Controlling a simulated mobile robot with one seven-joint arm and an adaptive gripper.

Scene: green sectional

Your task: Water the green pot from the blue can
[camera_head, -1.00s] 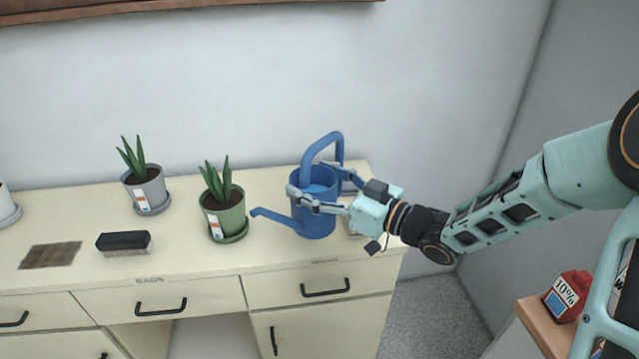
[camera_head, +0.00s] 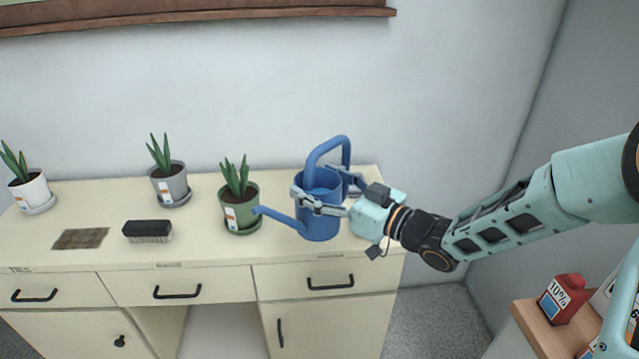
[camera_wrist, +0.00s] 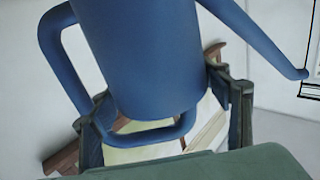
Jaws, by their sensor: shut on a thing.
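The blue can (camera_head: 320,215) is near the right end of the cabinet top, looking upright, with its handle arched above and its spout pointing left. My gripper (camera_head: 316,184) is shut on the can's body near the rim, one finger on each side. In the wrist view the can (camera_wrist: 150,60) fills the middle between the fingers. The green pot (camera_head: 238,213) with a spiky plant stands on a green saucer left of the can. The spout tip overlaps the pot's right side in the head view. I cannot tell whether the can's base touches the cabinet.
A grey pot (camera_head: 171,187) and a white pot (camera_head: 33,192) stand farther left on the cabinet (camera_head: 200,243). A brush (camera_head: 147,231) and a brown mat (camera_head: 80,239) lie in front. A red container (camera_head: 564,298) is on a wooden surface at lower right.

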